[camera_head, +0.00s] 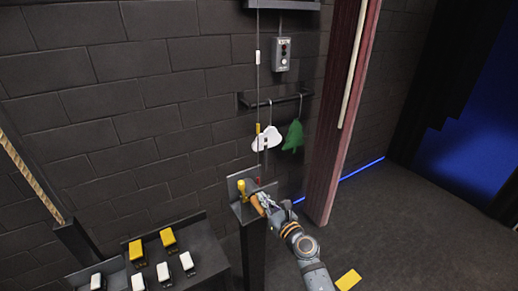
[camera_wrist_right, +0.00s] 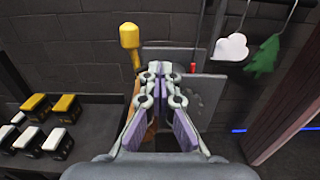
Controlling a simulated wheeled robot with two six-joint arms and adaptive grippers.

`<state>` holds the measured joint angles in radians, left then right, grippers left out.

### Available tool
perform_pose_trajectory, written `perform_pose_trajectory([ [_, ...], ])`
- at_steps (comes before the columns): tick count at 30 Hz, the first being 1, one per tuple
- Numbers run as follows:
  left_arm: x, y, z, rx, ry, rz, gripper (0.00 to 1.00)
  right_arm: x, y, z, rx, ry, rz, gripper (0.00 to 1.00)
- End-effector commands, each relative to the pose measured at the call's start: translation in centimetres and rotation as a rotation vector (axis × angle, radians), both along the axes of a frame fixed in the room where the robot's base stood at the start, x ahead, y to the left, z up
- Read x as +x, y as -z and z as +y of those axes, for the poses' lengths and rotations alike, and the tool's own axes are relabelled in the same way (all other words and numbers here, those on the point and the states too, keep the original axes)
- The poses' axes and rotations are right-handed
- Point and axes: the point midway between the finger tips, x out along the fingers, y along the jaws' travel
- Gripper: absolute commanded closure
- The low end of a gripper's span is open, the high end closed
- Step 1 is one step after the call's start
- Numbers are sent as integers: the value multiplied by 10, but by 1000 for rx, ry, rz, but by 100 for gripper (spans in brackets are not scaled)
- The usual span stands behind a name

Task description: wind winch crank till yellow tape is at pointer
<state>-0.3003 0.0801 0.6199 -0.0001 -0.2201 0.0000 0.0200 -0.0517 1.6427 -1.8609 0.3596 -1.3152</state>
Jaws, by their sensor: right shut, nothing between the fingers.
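The winch stands on a dark post (camera_head: 252,250) with a grey plate (camera_head: 234,178). Its crank has a yellow knob (camera_head: 241,187), which also shows upright in the right wrist view (camera_wrist_right: 129,37). A thin line (camera_head: 258,95) hangs down the wall to the winch, with a yellow tape (camera_head: 257,128) well above the small red pointer (camera_head: 258,180); the pointer also shows in the wrist view (camera_wrist_right: 193,67). My right gripper (camera_head: 264,201) is shut and empty in front of the winch, right of the knob and apart from it. It partly hides an orange-brown part, perhaps the drum. My left gripper is not in view.
A white cloud (camera_head: 267,138) and a green tree (camera_head: 293,135) hang from a wall bracket. A white tape (camera_head: 257,57) is higher on the line. A grey control box (camera_head: 282,54) is on the wall.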

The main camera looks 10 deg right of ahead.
Motion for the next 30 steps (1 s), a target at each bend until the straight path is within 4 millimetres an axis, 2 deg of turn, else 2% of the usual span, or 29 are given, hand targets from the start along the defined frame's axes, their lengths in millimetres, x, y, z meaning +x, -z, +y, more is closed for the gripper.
perform_pose_trajectory([
  [1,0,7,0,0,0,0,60,0,8,-9,-7,0,3,100],
  [3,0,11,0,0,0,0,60,2,11,-19,-7,0,3,100],
  [9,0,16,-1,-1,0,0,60,3,12,-36,-4,0,2,100],
  [27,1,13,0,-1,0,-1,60,4,11,-36,-1,0,3,100],
  [28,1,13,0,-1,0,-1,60,4,11,-36,-1,0,3,99],
  [30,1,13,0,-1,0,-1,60,4,11,-36,-1,0,3,90],
])
